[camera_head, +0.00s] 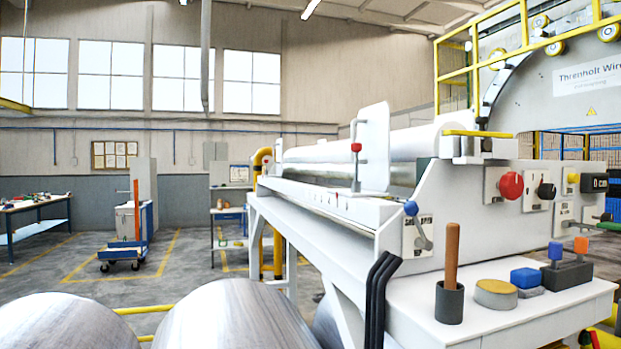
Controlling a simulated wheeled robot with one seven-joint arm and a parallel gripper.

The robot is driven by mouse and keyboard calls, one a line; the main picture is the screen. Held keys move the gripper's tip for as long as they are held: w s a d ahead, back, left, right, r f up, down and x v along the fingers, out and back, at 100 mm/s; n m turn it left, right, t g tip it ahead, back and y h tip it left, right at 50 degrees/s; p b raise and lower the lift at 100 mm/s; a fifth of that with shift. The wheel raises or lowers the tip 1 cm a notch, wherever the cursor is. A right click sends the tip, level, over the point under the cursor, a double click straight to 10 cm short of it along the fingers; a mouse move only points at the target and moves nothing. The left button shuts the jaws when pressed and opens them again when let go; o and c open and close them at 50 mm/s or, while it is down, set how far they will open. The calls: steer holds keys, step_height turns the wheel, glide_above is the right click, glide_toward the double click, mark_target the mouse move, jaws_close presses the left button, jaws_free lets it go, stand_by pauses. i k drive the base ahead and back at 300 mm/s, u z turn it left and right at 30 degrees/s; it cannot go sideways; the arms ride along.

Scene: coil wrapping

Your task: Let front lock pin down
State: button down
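A white coil wrapping machine (330,235) fills the right half. A slim upright pin with a red knob (356,148) stands at the near end of its roller bed, in front of an upright white plate (376,140); it may be the front lock pin, but I cannot tell for sure. A yellow-gripped handle (478,133) lies level on top of the near end block. My gripper is not in view.
A side shelf (480,325) holds a wooden-handled tool in a dark cup (450,302), a round tan block (496,293) and blue and orange pieces. Large metal rolls (235,315) block the lower left. Floor beyond is open around a cart (128,240).

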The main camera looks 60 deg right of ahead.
mark_target(356, 147)
steer(key=u, duration=0.35)
steer(key=i, duration=0.95)
steer(key=z, duration=3.25)
steer(key=i, duration=0.5)
steer(key=u, duration=0.45)
steer(key=k, duration=0.75)
steer(key=z, duration=0.35)
